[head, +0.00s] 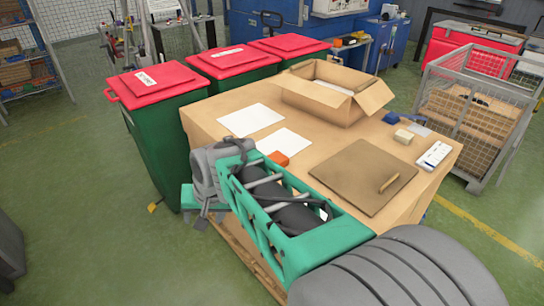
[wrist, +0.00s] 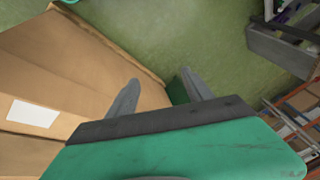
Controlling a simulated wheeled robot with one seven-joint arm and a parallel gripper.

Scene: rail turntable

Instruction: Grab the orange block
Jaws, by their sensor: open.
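The orange block (head: 278,158) lies on the brown table-like top, near its left front edge, beside a white sheet. It is partly hidden behind my green arm. My gripper (head: 210,221) is at the left of the brown top, apart from the block and seemingly lower than the top. In the wrist view my gripper (wrist: 160,77) shows two grey fingers spread apart with nothing between them. The block does not show in the wrist view.
The brown top (head: 215,105) also carries white sheets (head: 251,119), an open carton (head: 315,97), a brown board with a handle (head: 352,178), a beige block (head: 403,136) and a white device (head: 434,155). Green bins with red lids (head: 158,82) stand close at left. A mesh cage (head: 480,105) stands at right.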

